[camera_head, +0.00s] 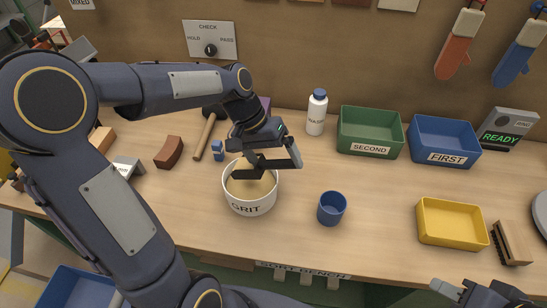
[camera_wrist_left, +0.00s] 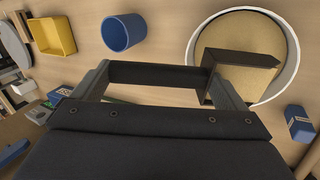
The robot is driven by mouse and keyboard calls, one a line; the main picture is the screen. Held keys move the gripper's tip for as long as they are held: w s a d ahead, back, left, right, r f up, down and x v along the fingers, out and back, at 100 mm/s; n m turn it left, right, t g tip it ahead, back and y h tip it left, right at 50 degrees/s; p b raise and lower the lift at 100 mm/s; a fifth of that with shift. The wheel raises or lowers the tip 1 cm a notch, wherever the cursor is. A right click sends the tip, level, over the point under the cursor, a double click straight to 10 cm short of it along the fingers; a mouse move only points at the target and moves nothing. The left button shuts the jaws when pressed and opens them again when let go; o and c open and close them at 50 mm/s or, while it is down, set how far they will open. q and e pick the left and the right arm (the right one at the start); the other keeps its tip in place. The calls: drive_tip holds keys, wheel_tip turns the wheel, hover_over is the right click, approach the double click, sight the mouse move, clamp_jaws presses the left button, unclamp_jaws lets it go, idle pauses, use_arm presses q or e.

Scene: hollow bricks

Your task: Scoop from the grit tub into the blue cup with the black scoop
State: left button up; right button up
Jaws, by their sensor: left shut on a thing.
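The white tub labelled GRIT (camera_head: 249,207) stands on the bench with tan grit inside; it also shows in the left wrist view (camera_wrist_left: 291,70). My left gripper (camera_head: 272,160) is over the tub, shut on the black scoop (camera_head: 247,172). In the left wrist view the scoop's handle (camera_wrist_left: 155,75) runs between the fingers, and its box-shaped end is over the grit. I cannot tell whether the scoop touches the grit or holds any. The blue cup (camera_head: 331,209) stands upright, right of the tub, apart from it. My right gripper (camera_head: 480,293) is at the bottom right edge, partly cut off.
Green SECOND bin (camera_head: 369,148) and blue FIRST bin (camera_head: 443,157) stand behind. A white bottle (camera_head: 316,113) is behind the cup. A yellow tray (camera_head: 452,237) and brush (camera_head: 511,243) lie right. A mallet (camera_head: 205,135) and small blue object (camera_head: 217,150) lie left of the tub.

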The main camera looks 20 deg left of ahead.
sight(290, 160)
use_arm(q)
drive_tip(key=shift+d+r+y+p, duration=0.2)
drive_tip(key=shift+d+y+p, duration=0.8)
drive_tip(key=shift+y+p, duration=0.25)
drive_tip(key=shift+d+y+p, duration=0.45)
drive_tip(key=shift+d+y, duration=0.05)
drive_tip(key=shift+y, duration=0.05)
drive_tip(key=shift+w+d+r+y+p, duration=0.15)
drive_tip(key=shift+d+r+y+p, duration=0.25)
drive_tip(key=shift+r+p, duration=0.3)
drive_tip(key=shift+d+r, duration=0.2)
drive_tip(key=shift+d, duration=0.05)
